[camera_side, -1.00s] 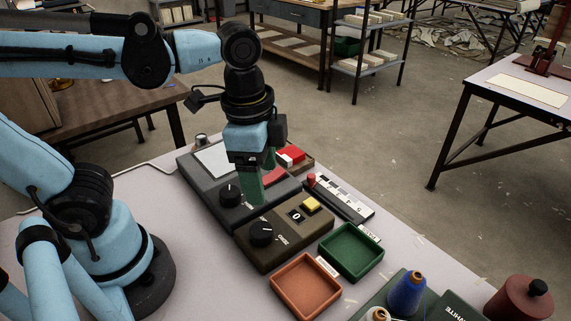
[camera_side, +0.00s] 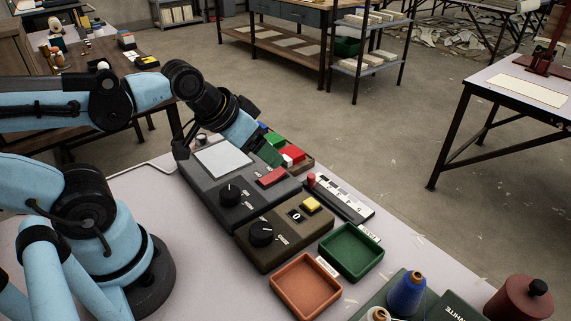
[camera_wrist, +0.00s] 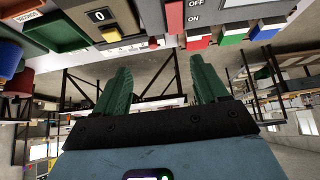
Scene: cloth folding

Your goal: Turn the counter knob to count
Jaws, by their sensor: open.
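The counter (camera_side: 286,232) is a dark olive-brown box on the grey table. It has a black knob (camera_side: 261,233), a small display reading 0 (camera_side: 296,215) and a yellow button (camera_side: 311,204). My gripper (camera_side: 272,155) is tilted over the back right of the grey machine, well away from the counter knob. In the wrist view my gripper (camera_wrist: 162,84) has its two green fingers wide apart with nothing between them. The counter's display (camera_wrist: 99,16) shows at the upper left there; its knob is not in that view.
Behind the counter stands a grey machine (camera_side: 211,185) with another black knob (camera_side: 230,194) and a red switch (camera_side: 271,177). Coloured blocks (camera_side: 292,153) sit beyond it. A slider panel (camera_side: 341,198), a green tray (camera_side: 351,252) and an orange tray (camera_side: 305,287) lie nearby.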

